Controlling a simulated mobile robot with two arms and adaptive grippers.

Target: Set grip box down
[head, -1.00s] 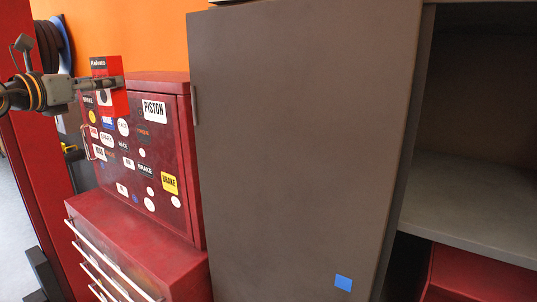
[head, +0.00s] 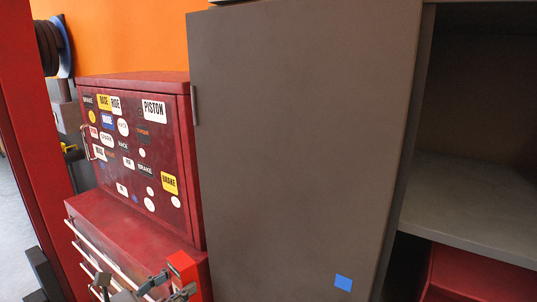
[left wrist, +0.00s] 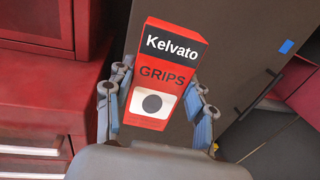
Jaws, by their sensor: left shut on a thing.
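The grip box is red, with "Kelvato" and "GRIPS" on it and a white panel with a dark disc. It shows in the left wrist view (left wrist: 168,50), and at the bottom of the head view the red box (head: 183,266) is cut by the picture's edge. My left gripper (head: 172,284) is shut on the box, with a finger on each side, in front of the red drawer chest (head: 135,232). What lies under the box is hidden. My right gripper is in neither view.
A red tool cabinet (head: 165,130) with stickers stands on the drawer chest, whose bar handles (head: 105,255) face left. A tall grey-brown cabinet door (head: 300,130) with a blue square (head: 343,283) stands to the right. Beyond it is an empty grey shelf (head: 475,205).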

